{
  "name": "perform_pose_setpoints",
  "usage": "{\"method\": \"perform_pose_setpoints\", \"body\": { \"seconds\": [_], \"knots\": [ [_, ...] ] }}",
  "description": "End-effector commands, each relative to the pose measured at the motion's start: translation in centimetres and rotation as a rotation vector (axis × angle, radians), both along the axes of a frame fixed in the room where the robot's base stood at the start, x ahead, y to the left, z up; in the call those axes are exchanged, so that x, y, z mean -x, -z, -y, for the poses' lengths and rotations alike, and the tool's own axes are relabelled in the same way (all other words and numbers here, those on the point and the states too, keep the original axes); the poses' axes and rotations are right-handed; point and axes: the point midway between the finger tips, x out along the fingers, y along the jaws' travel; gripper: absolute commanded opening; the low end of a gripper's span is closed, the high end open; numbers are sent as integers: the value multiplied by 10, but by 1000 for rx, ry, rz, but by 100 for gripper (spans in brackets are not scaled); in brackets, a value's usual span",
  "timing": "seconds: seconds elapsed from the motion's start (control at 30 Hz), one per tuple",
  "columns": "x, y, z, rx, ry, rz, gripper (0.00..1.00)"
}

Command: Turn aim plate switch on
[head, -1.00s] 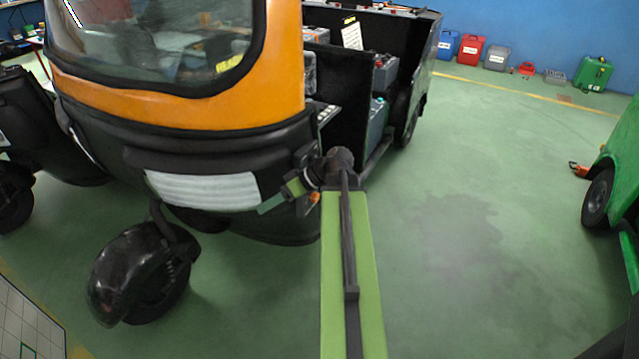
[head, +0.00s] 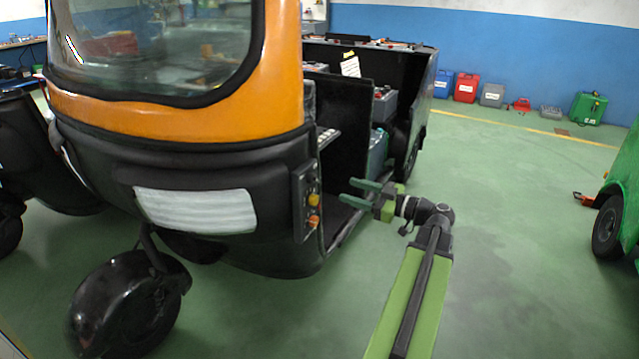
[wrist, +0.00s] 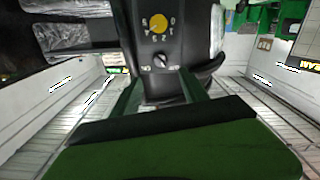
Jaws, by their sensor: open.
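In the wrist view the switch shows between the fingertips (wrist: 160,82).
The orange and black rickshaw (head: 180,122) fills the left side, its front wheel (head: 130,305) at lower left. A green vehicle (head: 618,195) stands at right. Several cases, including a red one (head: 466,87), line the blue wall. Green floor (head: 510,210) between is clear.

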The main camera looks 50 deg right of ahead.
Motion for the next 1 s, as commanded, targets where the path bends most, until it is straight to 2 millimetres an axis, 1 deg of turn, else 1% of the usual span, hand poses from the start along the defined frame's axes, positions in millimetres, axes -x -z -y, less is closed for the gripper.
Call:
{"method": "perform_pose_setpoints", "body": {
  "seconds": [0.03,0.2,0.3,0.43,0.5,0.6,0.83,0.87,1.0],
  "knots": [
    [-14,0,-4,0,-5,0,52],
    [-55,0,-14,-1,-4,-1,52],
    [-76,0,-19,-1,-3,-1,52],
    [-96,0,-24,-1,-2,-1,52],
    [-102,0,-25,-1,-2,-1,52],
    [-106,0,-26,-1,-1,-1,52],
    [-107,0,-27,-1,-1,-1,52],
    [-107,0,-27,-1,-1,-1,50],
    [-107,0,-27,-1,-2,-2,31]
  ]
}}
